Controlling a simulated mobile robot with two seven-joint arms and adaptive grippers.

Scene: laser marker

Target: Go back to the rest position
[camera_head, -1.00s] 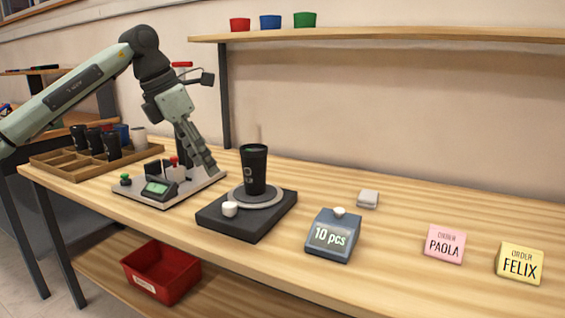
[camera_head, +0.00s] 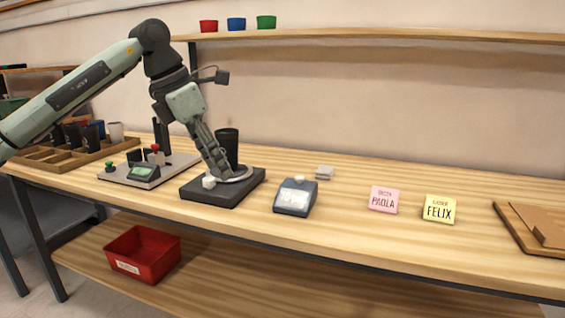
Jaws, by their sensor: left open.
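My left arm comes in from the left, and my left gripper (camera_head: 222,166) points down over the black turntable base (camera_head: 215,190). It is open. It overlaps the black cup (camera_head: 228,145), which stands upright on the turntable's round plate. The fingers hide the cup's lower part, and I cannot tell whether they touch it. A small white knob or block (camera_head: 208,182) sits at the base's front left. My right gripper is not in view.
Left are the marker stand (camera_head: 120,176) and a wooden tray (camera_head: 40,164) with cups. Right are a blue-grey counter (camera_head: 295,197), a pink PAOLA card (camera_head: 384,199), a yellow FELIX card (camera_head: 439,208) and a wooden board (camera_head: 512,232). A red bin (camera_head: 143,253) is below. The front right is mostly clear.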

